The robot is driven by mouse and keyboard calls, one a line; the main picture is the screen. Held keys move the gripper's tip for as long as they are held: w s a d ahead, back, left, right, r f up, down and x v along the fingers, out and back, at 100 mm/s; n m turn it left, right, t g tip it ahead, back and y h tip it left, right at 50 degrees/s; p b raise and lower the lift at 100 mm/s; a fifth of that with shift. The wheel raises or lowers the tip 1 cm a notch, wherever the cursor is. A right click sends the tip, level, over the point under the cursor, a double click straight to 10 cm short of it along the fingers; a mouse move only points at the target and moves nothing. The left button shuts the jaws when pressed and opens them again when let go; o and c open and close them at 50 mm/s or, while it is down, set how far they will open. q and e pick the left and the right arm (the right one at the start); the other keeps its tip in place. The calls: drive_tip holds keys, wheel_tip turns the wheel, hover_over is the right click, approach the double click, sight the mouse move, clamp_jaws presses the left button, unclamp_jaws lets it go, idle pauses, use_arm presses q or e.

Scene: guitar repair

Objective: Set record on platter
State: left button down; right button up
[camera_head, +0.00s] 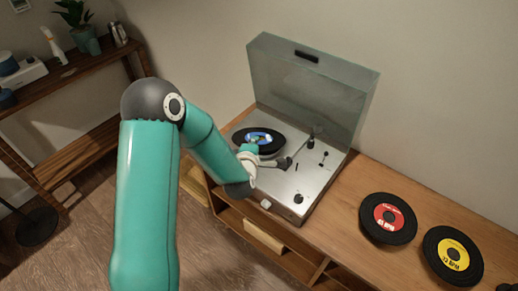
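A black record with a blue picture label (258,138) lies on the left part of the silver turntable deck (307,187), where the platter is; I cannot tell whether it is fully seated. My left gripper (282,163) is low over the deck, just right of the record's front edge. Its fingers are small and dark here, and I cannot tell whether they are open or shut. The thin tonearm (300,152) runs from its pivot at the back right down towards the gripper; contact is unclear. My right gripper is not in view.
The turntable's tinted lid (310,85) stands open behind the deck. A red-label record (388,217) and a yellow-label record (453,255) lie on the wooden cabinet (350,240) to the right. A shelf (85,65) with a plant stands at the left.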

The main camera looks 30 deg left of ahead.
use_arm(q)
drive_tip(key=c, duration=1.5)
unclamp_jaws()
drive_tip(key=shift+s, duration=0.1)
drive_tip(key=shift+s+d+r, duration=0.1)
drive_tip(key=shift+s+r, duration=0.05)
drive_tip(key=shift+s, duration=0.05)
drive_tip(key=b+v, duration=0.1)
drive_tip(key=v, duration=0.4)
drive_tip(key=p, duration=0.1)
drive_tip(key=s+r+p, duration=0.1)
drive_tip(key=p, duration=0.1)
drive_tip(key=shift+d, duration=0.25)
drive_tip(key=shift+s+d+p, duration=0.15)
drive_tip(key=shift+s+p, duration=0.25)
drive_tip(key=shift+p, duration=0.15)
drive_tip(key=shift+s, duration=0.1)
